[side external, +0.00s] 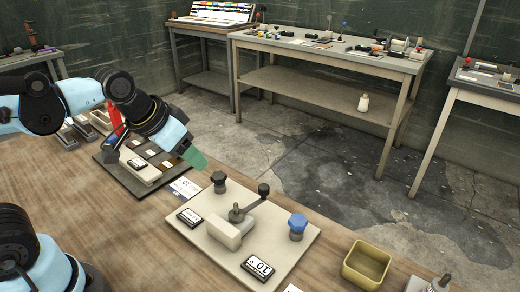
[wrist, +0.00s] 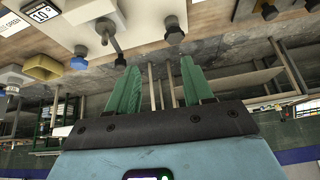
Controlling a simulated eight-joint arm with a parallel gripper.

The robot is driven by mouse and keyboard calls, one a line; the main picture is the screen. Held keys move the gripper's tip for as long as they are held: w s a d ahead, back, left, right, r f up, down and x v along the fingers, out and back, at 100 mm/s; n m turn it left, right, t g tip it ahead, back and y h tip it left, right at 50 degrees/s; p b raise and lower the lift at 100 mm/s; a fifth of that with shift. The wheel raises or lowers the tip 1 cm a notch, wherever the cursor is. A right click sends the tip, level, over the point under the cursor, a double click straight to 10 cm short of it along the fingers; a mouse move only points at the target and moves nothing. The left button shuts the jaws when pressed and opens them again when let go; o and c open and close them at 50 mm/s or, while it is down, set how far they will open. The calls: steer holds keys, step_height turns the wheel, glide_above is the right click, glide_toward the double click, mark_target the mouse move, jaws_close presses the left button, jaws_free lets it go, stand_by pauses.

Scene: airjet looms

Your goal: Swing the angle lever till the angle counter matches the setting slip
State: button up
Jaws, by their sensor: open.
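The angle lever (side external: 250,202) is a grey rod with a black end knob, standing on a pale board; it also shows in the wrist view (wrist: 113,44). A counter (side external: 258,268) on the board's front edge reads 10°, seen more clearly in the wrist view (wrist: 40,12). A printed card (side external: 184,188) lies by the board's left corner, its text too small to read; I cannot tell whether it is the setting slip. My gripper (side external: 195,158), with green fingers, is open and empty in the wrist view (wrist: 160,88). It hovers up and left of the lever, apart from it.
The board (side external: 210,235) also carries a black knob (side external: 219,182), a blue knob (side external: 298,226) and a second counter (side external: 189,217). A yellow tray (side external: 366,264) stands to the right. A dark tray (side external: 120,174) with blocks sits left. Bare tabletop lies in front.

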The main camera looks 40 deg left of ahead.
steer(key=shift+s+a+f+n+t, duration=0.25)
steer(key=shift+s+a+f+t, duration=0.1)
steer(key=shift+s+f, duration=0.2)
steer(key=shift+s+a+f+n+t, duration=0.3)
steer(key=shift+s+f, duration=0.15)
steer(key=shift+f, duration=0.1)
stand_by(0.6)
